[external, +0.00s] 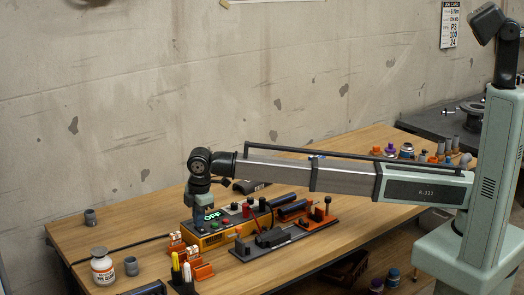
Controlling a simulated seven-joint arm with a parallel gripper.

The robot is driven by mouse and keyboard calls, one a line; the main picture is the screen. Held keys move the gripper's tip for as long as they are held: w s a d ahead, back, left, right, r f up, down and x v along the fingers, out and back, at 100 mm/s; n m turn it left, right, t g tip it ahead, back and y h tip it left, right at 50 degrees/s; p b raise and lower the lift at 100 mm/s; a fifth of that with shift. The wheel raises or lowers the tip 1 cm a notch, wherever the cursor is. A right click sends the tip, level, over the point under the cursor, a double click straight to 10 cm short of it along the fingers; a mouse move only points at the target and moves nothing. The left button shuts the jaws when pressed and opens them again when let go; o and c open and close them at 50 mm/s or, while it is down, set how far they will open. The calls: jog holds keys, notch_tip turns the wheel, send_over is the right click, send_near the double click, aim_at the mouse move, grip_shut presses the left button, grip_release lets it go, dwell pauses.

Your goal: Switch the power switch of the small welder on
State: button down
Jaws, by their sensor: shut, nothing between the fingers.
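The small welder (229,233) is a low yellow box with a dark top on the wooden table, left of the picture's middle. Its lit green display (213,215) reads OFF. Red and dark knobs or plugs stand on its top to the right of the display. My gripper (204,201) points down over the left end of the welder, close above or touching its top; I cannot tell which. It is shut and holds nothing. The power switch itself cannot be made out; my gripper may hide it.
Orange holders (198,268) and a pen stand (182,276) are in front of the welder. A dark fixture (268,240) and an orange clamp fixture (318,217) stand to its right. A white bottle (102,266) and grey fittings are at left.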

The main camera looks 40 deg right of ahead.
jog(key=shift+w+f, duration=0.1)
jog(key=shift+f, duration=0.1)
dwell(0.4)
jog(key=shift+s+r, duration=0.15)
jog(key=shift+s, duration=0.65)
notch_tip(320, 180, up, 14)
jog(key=s, duration=0.2)
dwell(0.4)
jog(key=shift+w, duration=0.1)
